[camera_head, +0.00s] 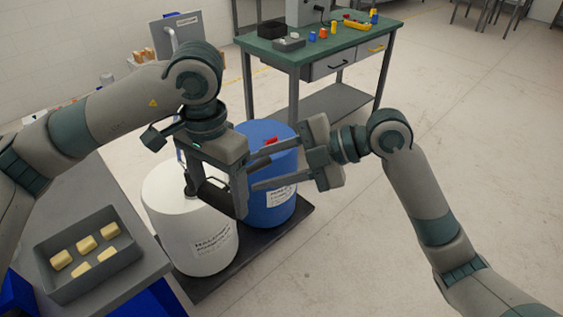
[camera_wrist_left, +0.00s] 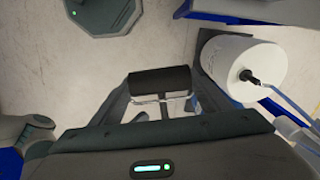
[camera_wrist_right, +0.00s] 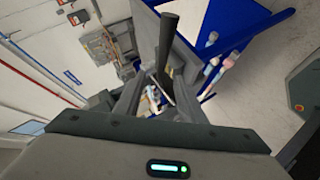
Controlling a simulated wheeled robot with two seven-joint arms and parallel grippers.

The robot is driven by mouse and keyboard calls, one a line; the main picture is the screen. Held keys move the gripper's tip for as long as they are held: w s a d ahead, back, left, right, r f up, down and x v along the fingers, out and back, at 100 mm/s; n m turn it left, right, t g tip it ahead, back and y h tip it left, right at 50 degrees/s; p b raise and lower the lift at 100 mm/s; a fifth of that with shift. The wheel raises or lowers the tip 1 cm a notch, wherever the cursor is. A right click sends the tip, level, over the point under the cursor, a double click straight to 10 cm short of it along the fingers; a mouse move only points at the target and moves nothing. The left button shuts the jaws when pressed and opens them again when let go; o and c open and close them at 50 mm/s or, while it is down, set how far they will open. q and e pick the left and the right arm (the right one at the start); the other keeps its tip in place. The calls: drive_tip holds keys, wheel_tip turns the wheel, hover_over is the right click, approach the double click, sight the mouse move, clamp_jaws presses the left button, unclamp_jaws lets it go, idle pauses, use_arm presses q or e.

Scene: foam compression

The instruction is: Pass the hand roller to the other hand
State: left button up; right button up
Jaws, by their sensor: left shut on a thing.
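The hand roller (camera_wrist_left: 160,80) shows in the left wrist view as a dark cylinder on a thin metal frame, just beyond my left fingers. My left gripper (camera_head: 217,195) is shut on it; in the head view the roller is mostly hidden by this gripper. My right gripper (camera_head: 266,170) points left at it with its two fingers spread, close to the left gripper. In the right wrist view a dark upright cylinder (camera_wrist_right: 168,40), apparently the roller, stands in front of the right fingers. I see no clear contact between the right fingers and the roller.
A white drum (camera_head: 190,225) and a blue drum (camera_head: 283,200) stand on a dark pallet below the grippers. A grey tray (camera_head: 60,290) with several yellowish foam blocks lies on the left bench. A green-topped table (camera_head: 345,58) with small parts stands behind.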

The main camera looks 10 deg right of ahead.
sight(219, 198)
drive_tip(key=shift+x, duration=2.7)
clamp_jaws()
use_arm(q)
drive_tip(key=o, duration=1.3)
drive_tip(key=shift+r, duration=0.1)
wheel_tip(219, 198, up, 12)
drive_tip(key=shift+f, duration=0.1)
